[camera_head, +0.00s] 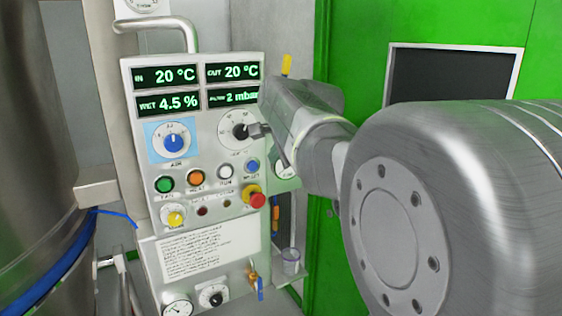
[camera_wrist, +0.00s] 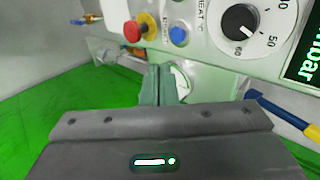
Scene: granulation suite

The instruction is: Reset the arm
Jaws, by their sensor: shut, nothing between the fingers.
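My arm reaches in from the right in the head view. My gripper (camera_head: 258,131) is in front of the right side of the control panel (camera_head: 193,213), close to the black knob (camera_head: 240,131) on its dial. In the head view I cannot tell whether it touches the knob. In the wrist view my gripper (camera_wrist: 167,72) has its fingers together, with nothing seen between them. There the black knob (camera_wrist: 239,22) lies up and to the right, apart from the fingertips. A round white gauge (camera_wrist: 181,82) shows just behind the fingertips.
The panel has a blue knob (camera_head: 173,143), several buttons and a red emergency button (camera_head: 257,200). A metal pipe handle (camera_head: 155,22) sticks out above. A large steel vessel (camera_head: 40,130) stands at left. A green door (camera_head: 350,250) with a dark window (camera_head: 455,75) is behind my arm.

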